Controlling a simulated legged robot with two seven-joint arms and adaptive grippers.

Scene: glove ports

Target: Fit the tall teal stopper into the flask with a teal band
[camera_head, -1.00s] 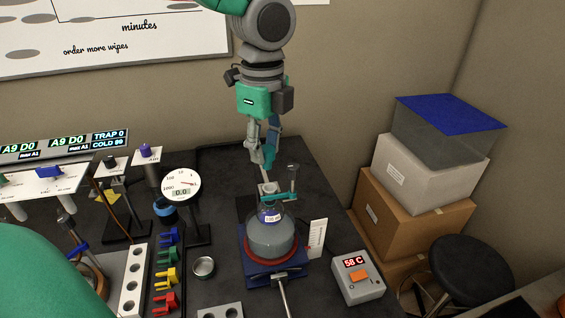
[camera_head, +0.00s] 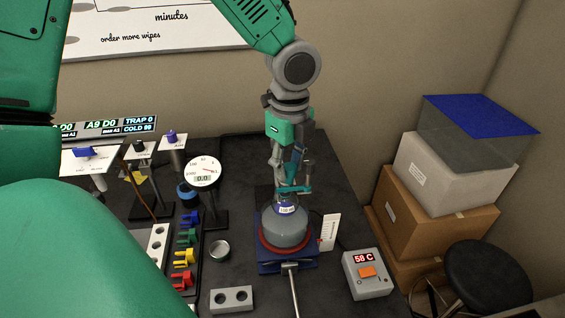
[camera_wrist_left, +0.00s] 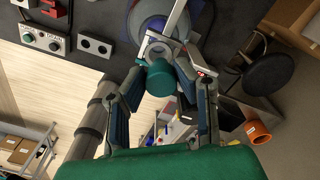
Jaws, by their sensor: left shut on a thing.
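The round flask (camera_head: 285,232) holds grey liquid and has a blue-white label. It sits on the red-ringed blue stand. A teal piece (camera_head: 295,189) crosses at its neck; I cannot tell whether this is the band or a clamp. My left gripper (camera_head: 288,178) points down right over the flask's neck. In the left wrist view the gripper (camera_wrist_left: 164,62) is shut on the teal stopper (camera_wrist_left: 160,78), a teal cylinder. The flask body (camera_wrist_left: 150,28) shows beyond the fingertips. The flask's mouth and the stopper's lower end are hidden. My right gripper is not in view.
A hotplate control box (camera_head: 367,273) reading 58 C stands right of the flask. A white card (camera_head: 329,232) is close beside it. A round gauge (camera_head: 203,172), coloured clips (camera_head: 185,257) and a small metal cup (camera_head: 219,249) stand to the left. Boxes (camera_head: 430,215) are at the right.

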